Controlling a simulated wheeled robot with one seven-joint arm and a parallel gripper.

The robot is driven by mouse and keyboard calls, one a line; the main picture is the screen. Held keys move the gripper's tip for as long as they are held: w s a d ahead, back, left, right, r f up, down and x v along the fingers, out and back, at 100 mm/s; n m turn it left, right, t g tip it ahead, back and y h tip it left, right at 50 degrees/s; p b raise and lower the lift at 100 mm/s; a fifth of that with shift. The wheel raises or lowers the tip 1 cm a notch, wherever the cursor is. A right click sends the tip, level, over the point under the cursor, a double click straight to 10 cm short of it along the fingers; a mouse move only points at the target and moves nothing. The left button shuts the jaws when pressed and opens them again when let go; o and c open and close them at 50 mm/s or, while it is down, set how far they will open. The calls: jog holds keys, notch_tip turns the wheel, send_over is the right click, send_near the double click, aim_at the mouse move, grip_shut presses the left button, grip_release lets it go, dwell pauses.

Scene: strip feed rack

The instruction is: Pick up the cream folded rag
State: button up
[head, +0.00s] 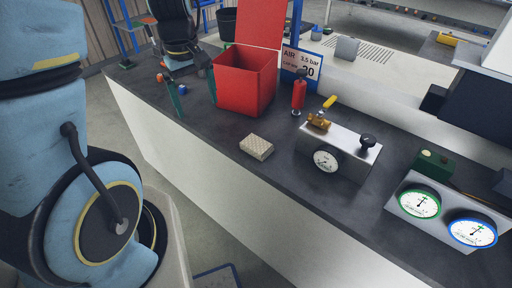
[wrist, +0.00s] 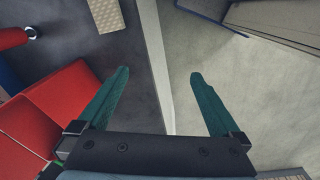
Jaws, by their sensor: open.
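The cream folded rag (head: 256,147) lies on the dark counter, near its front edge, in the middle of the head view. It is a small, pale, patterned block. In the wrist view the rag (wrist: 104,15) shows at the top, left of centre, partly cut off by the frame edge. My gripper (wrist: 158,75) has two green fingers spread wide apart with nothing between them. It is above the counter's front edge, with the rag beyond its left fingertip. In the head view the green fingers (head: 172,92) show near the counter's far left end.
An open red bin (head: 246,85) stands on the counter behind the rag and close beside my gripper. A red bottle (head: 298,95), a grey valve block with a gauge (head: 338,150) and two dial gauges (head: 440,212) stand to the right. The counter around the rag is clear.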

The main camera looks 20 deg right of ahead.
aim_at(257, 144)
jog(key=s+d+f+n+b, duration=0.1)
jog(key=s+d+f+n, duration=0.15)
jog(key=d, duration=0.45)
jog(key=s+d+f+n+b, duration=0.1)
jog(key=d+f, duration=0.3)
jog(key=d, duration=0.4)
jog(key=shift+y, duration=0.3)
jog(key=shift+w+f+p, duration=0.2)
jog(key=shift+f+p, duration=0.45)
jog(key=shift+f, duration=1.95)
jog(key=shift+w+f+p, duration=0.15)
jog(key=shift+f+p, duration=0.45)
jog(key=shift+f, duration=2)
jog(key=c, duration=1.2)
jog(key=shift+c, duration=0.2)
notch_tip(257, 144, up, 10)
jog(key=b, duration=0.1)
